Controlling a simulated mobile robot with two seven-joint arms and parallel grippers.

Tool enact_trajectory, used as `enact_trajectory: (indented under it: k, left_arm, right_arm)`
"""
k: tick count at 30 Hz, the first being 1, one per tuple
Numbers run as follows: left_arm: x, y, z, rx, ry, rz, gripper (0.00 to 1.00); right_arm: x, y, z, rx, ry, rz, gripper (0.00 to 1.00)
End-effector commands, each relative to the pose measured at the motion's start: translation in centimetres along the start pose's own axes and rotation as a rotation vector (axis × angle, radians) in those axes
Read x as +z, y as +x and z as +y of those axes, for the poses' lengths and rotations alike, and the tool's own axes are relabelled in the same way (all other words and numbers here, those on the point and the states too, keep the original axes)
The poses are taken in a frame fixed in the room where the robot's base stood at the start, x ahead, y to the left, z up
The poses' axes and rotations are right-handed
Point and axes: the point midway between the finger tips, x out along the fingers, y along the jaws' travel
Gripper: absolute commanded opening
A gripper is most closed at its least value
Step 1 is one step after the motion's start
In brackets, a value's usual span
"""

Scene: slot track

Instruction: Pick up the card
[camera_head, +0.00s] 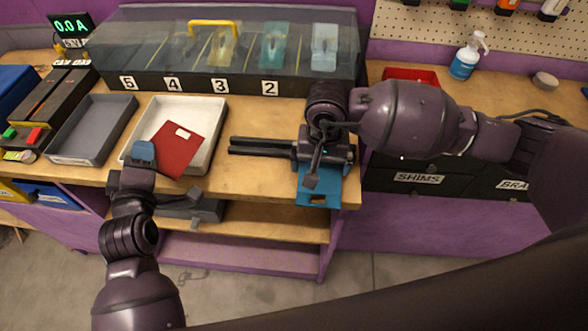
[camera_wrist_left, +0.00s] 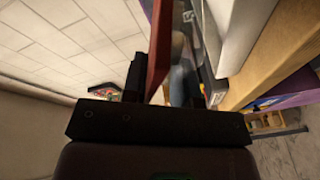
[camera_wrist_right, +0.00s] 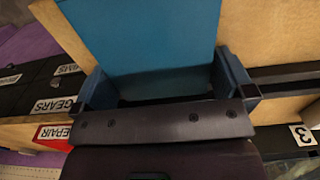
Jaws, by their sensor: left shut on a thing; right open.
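The red card (camera_head: 184,143) with a small white label is tilted over the white tray. My left gripper (camera_head: 143,153) is shut on the card's near-left edge; in the left wrist view the red card (camera_wrist_left: 160,45) rises edge-on from the jaws. My right gripper (camera_head: 322,160) is open above the table's front edge, at a flat blue piece (camera_head: 318,192) that sticks out past that edge. In the right wrist view the blue piece (camera_wrist_right: 145,35) lies between the spread fingers (camera_wrist_right: 168,85). Whether they touch it I cannot tell.
The white tray (camera_head: 212,128) stands beside a grey tray (camera_head: 85,154). A dark two-bar track (camera_head: 262,146) lies left of my right gripper. Behind is a clear-covered case (camera_head: 150,60) with numbered slots. A spray bottle (camera_head: 466,58) and red bin (camera_head: 410,74) stand at the right.

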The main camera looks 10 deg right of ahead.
Motion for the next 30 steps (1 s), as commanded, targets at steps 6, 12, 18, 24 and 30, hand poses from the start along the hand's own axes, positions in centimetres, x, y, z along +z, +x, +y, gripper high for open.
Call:
enact_trajectory:
  k: [6,12,18,24,30]
  left_arm:
    - [0.0,0.0,0.0,0.0,0.0,0.0,0.01]
    - [0.0,0.0,0.0,0.0,0.0,0.0,0.01]
    - [0.0,0.0,0.0,0.0,0.0,0.0,0.01]
    - [0.0,0.0,0.0,0.0,0.0,0.0,0.01]
    - [0.1,0.0,-0.1,-0.001,0.0,0.0,0.01]
  right_arm:
    - [0.0,0.1,0.0,0.0,-0.001,0.001,1.0]
    - [0.0,0.1,0.0,0.0,0.0,0.001,0.72]
    - [0.0,0.1,0.0,0.0,0.0,0.001,0.66]
    - [-0.1,-0.9,0.0,-0.001,0.001,0.003,0.66]
    - [-0.1,-4.6,0.0,-0.002,-0.002,0.006,0.66]
